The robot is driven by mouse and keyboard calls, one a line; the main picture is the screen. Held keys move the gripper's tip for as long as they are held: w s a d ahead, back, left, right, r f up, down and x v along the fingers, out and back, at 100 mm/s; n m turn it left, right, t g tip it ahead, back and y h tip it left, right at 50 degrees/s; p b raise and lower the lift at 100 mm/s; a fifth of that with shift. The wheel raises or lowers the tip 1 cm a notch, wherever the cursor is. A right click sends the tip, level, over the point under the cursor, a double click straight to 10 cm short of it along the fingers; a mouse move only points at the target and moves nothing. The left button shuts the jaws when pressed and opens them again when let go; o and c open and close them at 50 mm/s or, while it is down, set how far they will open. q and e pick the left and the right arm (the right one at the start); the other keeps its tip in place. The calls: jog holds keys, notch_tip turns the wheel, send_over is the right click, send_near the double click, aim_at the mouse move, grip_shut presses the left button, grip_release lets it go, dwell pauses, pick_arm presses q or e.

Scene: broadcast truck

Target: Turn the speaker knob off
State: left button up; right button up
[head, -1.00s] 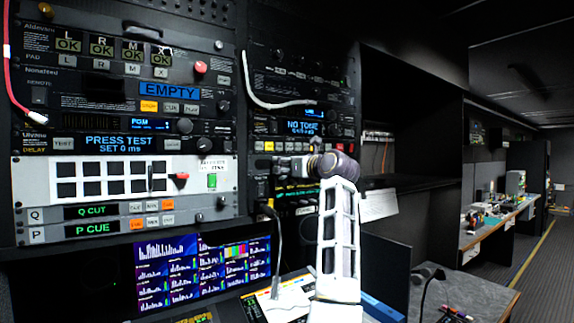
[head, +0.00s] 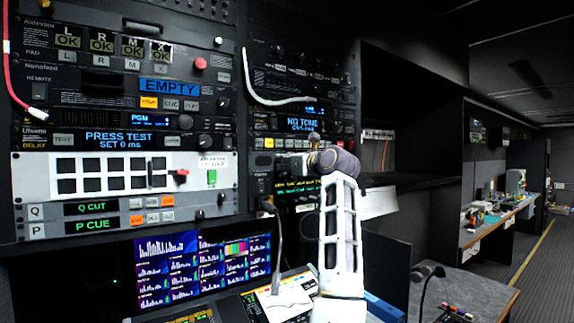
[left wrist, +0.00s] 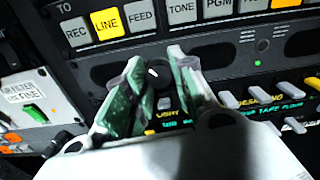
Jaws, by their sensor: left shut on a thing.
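The speaker knob (left wrist: 155,72) is a small black round knob with a white pointer mark. My right gripper is in neither view.
A row of buttons (left wrist: 140,14) runs above the knob, with LINE lit yellow. Several grey and orange levers (left wrist: 262,95) stand to its right. A box with a green switch (left wrist: 35,112) is at the left. A grey cable (head: 276,245) hangs near my left arm.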

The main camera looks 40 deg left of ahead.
pick_arm(q)
jog(key=shift+n+b, duration=0.3)
jog(key=shift+n, duration=0.5)
jog(key=o, duration=1)
jog(key=shift+o, duration=0.2)
jog(key=shift+d, duration=0.15)
jog(key=v, duration=1.2)
